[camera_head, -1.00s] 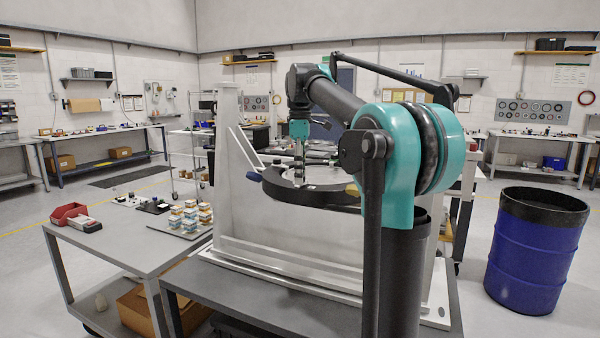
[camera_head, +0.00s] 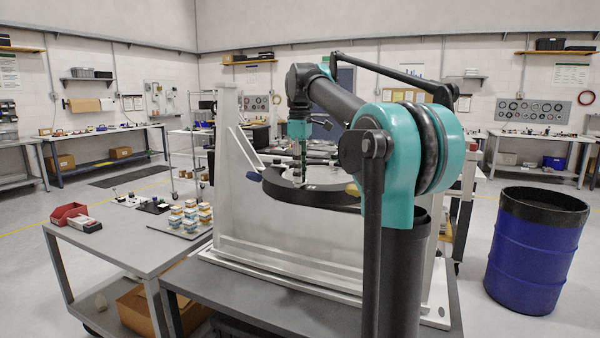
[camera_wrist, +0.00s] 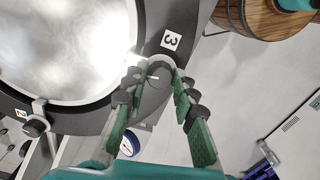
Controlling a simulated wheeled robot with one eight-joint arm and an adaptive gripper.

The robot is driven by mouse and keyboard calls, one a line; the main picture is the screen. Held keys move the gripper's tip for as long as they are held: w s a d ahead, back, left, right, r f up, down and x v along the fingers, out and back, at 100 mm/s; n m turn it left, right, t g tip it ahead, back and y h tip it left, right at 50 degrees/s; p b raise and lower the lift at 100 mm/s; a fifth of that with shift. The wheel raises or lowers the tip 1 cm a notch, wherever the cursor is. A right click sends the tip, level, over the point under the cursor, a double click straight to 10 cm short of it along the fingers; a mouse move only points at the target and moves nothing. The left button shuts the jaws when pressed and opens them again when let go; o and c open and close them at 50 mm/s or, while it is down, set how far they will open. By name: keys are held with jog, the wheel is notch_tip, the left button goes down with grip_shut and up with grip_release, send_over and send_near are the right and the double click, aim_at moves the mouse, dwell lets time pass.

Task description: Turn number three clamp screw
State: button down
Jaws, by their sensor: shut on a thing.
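The number three clamp screw (camera_wrist: 155,88) is a dark knob on the rim of the black ring (camera_wrist: 98,118), beside a white label marked 3 (camera_wrist: 171,40) in the wrist view. My gripper (camera_wrist: 159,77) has its two green-padded fingers on either side of the knob and is shut on it. In the head view my gripper (camera_head: 300,178) points straight down onto the ring (camera_head: 276,188); the knob is too small to tell there. The round, bright mirror (camera_wrist: 65,45) lies inside the ring. A second clamp knob (camera_wrist: 36,126) sits by a label marked 2.
The ring stands on a pale metal fixture (camera_head: 290,240) on a grey bench. A side table (camera_head: 130,245) at left holds a red bin (camera_head: 68,213) and small stacked blocks (camera_head: 190,217). A blue drum (camera_head: 533,250) stands at right, with open floor around it.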

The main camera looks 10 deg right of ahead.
jog(key=m, duration=1.5)
jog(key=shift+m, duration=2.5)
jog(key=c, duration=1.2)
grip_release()
jog(key=shift+r, duration=0.1)
notch_tip(320, 180, up, 12)
